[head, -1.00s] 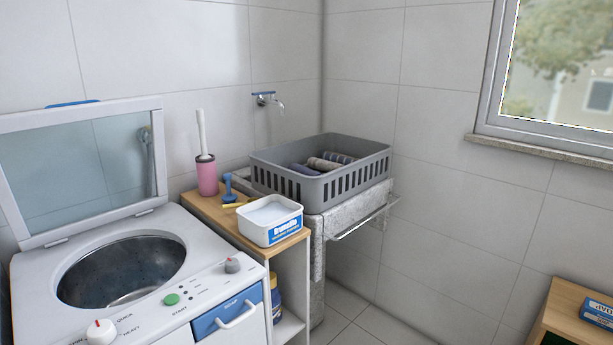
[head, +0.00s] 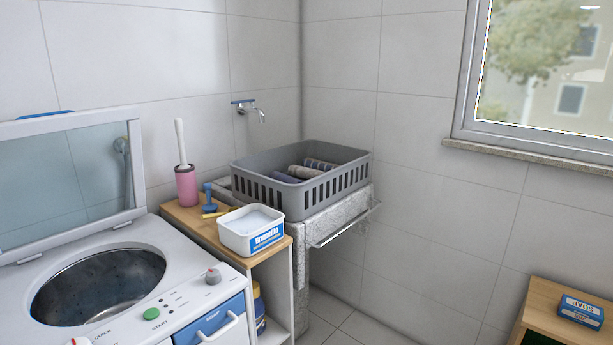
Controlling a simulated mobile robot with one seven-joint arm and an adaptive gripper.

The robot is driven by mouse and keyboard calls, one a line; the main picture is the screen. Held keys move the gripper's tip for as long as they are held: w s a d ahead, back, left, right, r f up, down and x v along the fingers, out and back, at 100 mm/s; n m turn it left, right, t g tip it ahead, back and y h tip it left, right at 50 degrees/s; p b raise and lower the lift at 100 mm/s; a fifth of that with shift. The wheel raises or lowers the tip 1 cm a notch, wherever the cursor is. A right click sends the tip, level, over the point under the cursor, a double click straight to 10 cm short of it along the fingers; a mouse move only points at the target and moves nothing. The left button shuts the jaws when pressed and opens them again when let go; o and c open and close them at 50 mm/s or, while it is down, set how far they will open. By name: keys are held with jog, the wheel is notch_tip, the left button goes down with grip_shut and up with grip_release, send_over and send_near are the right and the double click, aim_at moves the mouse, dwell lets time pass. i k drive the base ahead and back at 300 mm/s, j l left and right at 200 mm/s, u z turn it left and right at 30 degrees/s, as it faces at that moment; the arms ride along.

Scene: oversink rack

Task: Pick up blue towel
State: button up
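Several rolled towels lie inside a grey slotted basket (head: 345,184) on the stone sink in the corner. The left roll (head: 287,178) looks dark blue or purple. Beside it are a beige-grey roll (head: 304,171) and a dark striped roll (head: 320,163). The basket's front wall hides the lower parts of the rolls. My gripper is not in view.
A washing machine (head: 190,300) with its lid raised stands at left. A wooden-topped shelf (head: 180,215) beside it holds a white tub (head: 250,232), a pink brush holder (head: 186,186) and a blue tool (head: 209,198). A soap box (head: 581,310) sits on a cabinet at right. A tap (head: 248,108) is above the basket.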

aim_at(276, 175)
jog(key=i+l+u, duration=0.15)
jog(key=l, duration=0.2)
jog(key=i+l+u, duration=0.15)
jog(key=l, duration=0.2)
jog(key=i+l+u, duration=0.1)
jog(key=l, duration=0.25)
jog(key=i+l+u, duration=0.15)
jog(key=l, duration=0.25)
jog(key=i+l+u, duration=0.15)
jog(key=l, duration=0.25)
jog(key=i+l+u, duration=0.15)
jog(key=l, duration=0.25)
jog(key=i+l, duration=0.1)
jog(key=i, duration=0.25)
jog(key=i+l+u, duration=0.1)
jog(key=i, duration=0.3)
jog(key=i+l, duration=0.2)
jog(key=i, duration=0.15)
